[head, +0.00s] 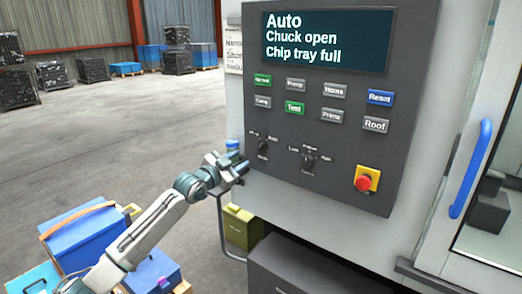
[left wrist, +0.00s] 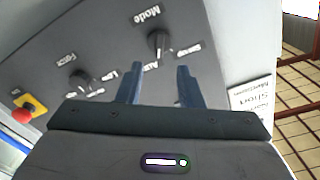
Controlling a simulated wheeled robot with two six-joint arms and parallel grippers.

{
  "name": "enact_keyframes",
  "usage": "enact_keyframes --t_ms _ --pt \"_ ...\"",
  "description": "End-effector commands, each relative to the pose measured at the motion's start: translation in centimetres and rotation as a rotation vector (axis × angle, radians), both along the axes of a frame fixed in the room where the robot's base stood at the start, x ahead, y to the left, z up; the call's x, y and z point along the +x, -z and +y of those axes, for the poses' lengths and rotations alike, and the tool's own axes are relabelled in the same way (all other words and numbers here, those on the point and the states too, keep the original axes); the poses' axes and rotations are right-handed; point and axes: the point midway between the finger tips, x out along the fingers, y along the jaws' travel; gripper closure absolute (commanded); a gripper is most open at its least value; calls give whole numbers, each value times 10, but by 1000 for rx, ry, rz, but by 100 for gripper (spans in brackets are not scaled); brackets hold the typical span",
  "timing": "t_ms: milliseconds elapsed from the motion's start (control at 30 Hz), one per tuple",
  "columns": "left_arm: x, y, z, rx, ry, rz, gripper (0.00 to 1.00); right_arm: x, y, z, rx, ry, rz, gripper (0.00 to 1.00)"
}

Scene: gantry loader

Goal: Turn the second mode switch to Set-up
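The grey control panel (head: 335,190) carries two black rotary switches. The left one, the mode switch (head: 263,146), has "Mode" under it and position labels above; its pointer is too small to read surely. In the left wrist view, upside down, the mode switch (left wrist: 158,43) lies just beyond and between my fingertips, apparently untouched. The other switch (head: 308,162) has several labels, Low among them; it also shows in the wrist view (left wrist: 82,80). The display (head: 325,42) reads "Auto, Chuck open, Chip tray full". My left gripper (head: 236,168) is open and empty beside the panel's left edge (left wrist: 160,76). My right gripper is out of view.
Push buttons (head: 295,108) sit above the switches, two of them green-lit. A red emergency stop (head: 364,183) is at lower right. A blue door handle (head: 470,168) stands further right.

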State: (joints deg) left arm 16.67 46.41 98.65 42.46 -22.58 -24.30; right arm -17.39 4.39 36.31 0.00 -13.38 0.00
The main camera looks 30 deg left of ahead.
Motion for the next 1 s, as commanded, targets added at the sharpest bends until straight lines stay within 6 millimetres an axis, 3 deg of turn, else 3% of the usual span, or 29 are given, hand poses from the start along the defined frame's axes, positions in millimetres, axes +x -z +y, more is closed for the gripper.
enact_keyframes --t_ms 300,500,933,1000 --pt "57 -3 -5 -9 1 -1 66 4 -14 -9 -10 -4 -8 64" --pt "83 -1 -7 -4 1 1 66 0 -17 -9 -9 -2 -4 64" --pt "93 0 -8 -1 2 1 66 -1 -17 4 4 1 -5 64" --pt "93 0 -8 -1 2 1 78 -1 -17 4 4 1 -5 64"
